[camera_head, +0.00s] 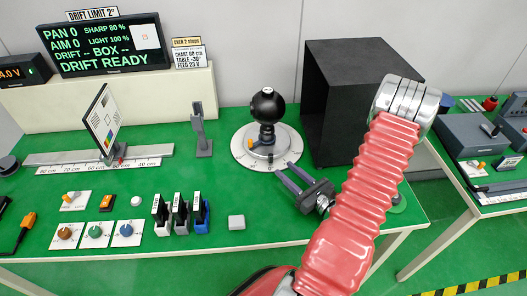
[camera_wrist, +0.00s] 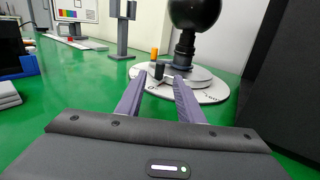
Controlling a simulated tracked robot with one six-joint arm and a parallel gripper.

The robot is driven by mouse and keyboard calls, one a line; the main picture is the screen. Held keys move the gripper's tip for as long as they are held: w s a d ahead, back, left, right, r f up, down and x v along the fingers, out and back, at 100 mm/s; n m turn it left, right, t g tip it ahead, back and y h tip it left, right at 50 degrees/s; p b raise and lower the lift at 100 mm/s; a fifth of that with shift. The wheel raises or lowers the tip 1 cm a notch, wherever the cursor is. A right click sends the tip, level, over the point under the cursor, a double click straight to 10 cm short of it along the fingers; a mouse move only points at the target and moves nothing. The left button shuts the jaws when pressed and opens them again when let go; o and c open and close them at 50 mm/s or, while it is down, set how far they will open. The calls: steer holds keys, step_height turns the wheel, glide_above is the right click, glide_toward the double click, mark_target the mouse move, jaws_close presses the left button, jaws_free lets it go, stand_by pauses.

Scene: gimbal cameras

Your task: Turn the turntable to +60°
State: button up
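The turntable is a round white disc with dial marks (camera_head: 241,154), on the green table; it also shows in the wrist view (camera_wrist: 207,92). A black ball-shaped device (camera_head: 267,105) stands on its middle. A small dark upright handle (camera_wrist: 158,71) stands at the disc's near edge, with an orange peg (camera_wrist: 154,53) behind it. My gripper (camera_head: 284,168) is open at the disc's front right. In the wrist view, its two purple-grey fingers (camera_wrist: 159,79) point at the handle, one to each side. I cannot tell whether the tips reach past it.
A large black box (camera_head: 340,100) stands close on the right. A grey post (camera_head: 202,135) and a test chart on a rail (camera_head: 103,122) stand left. The display (camera_head: 103,45) reads PAN 0 and DRIFT READY; a card (camera_head: 188,57) reads TABLE -30°.

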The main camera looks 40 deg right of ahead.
mark_target(264, 155)
steer(key=w, duration=1.3)
steer(key=shift+w, duration=0.1)
steer(key=shift+c, duration=0.6)
jaws_close()
